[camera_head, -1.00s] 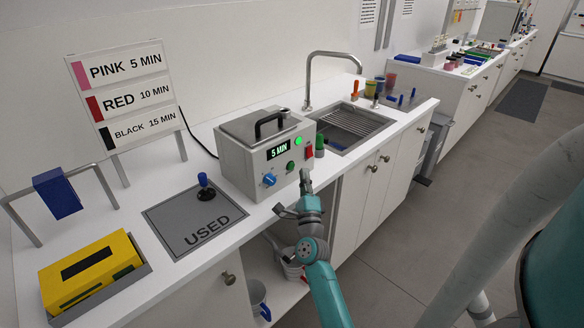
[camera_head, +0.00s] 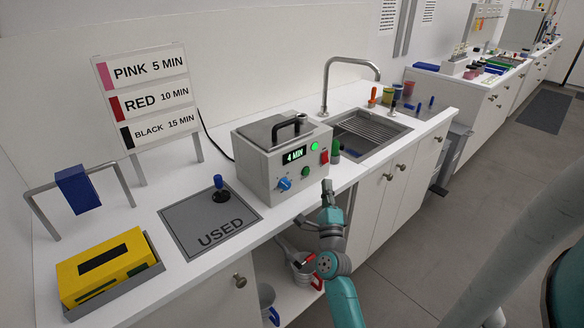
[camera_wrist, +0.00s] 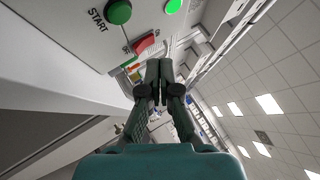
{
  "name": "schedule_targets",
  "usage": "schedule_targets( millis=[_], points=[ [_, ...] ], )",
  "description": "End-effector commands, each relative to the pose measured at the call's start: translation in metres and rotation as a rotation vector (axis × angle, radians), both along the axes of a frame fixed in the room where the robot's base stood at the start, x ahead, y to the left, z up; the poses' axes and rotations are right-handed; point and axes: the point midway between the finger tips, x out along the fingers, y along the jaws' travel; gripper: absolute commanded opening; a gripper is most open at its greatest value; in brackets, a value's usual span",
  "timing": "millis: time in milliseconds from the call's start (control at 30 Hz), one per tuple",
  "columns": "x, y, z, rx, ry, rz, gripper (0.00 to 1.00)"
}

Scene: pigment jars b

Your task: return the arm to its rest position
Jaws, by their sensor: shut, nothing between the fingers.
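My teal arm reaches up from the bottom of the head view. My gripper (camera_head: 327,187) is shut and empty, just in front of the counter edge, below the right side of the grey machine (camera_head: 262,176). The machine's display reads 4 MIN and a green light glows beside it. In the wrist view my gripper (camera_wrist: 159,64) has its fingers together. The green START button (camera_wrist: 118,12) and the red switch (camera_wrist: 144,43) of the machine are close by at the top left, apart from the fingers.
A sink (camera_head: 366,138) with a tap lies right of the machine. The USED mat (camera_head: 190,240) bears a blue-topped stamp-like item (camera_head: 220,188). A yellow box (camera_head: 105,265) sits at the left. An open shelf (camera_head: 290,290) lies under the counter. Floor is free at the right.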

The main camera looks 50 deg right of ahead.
Motion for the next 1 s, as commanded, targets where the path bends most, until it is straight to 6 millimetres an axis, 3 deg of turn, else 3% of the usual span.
schedule_targets(
  millis=[300, 433, 667, 1000],
  points=[
    [0.000, 0.002, -0.001, -0.001, 0.004, 0.001, 0.00],
    [0.000, 0.023, -0.014, -0.016, 0.057, 0.009, 0.00],
    [-0.013, 0.115, -0.063, -0.121, 0.305, 0.048, 0.00],
    [-0.067, 0.250, -0.110, -0.385, 0.688, 0.141, 0.00]
  ],
)
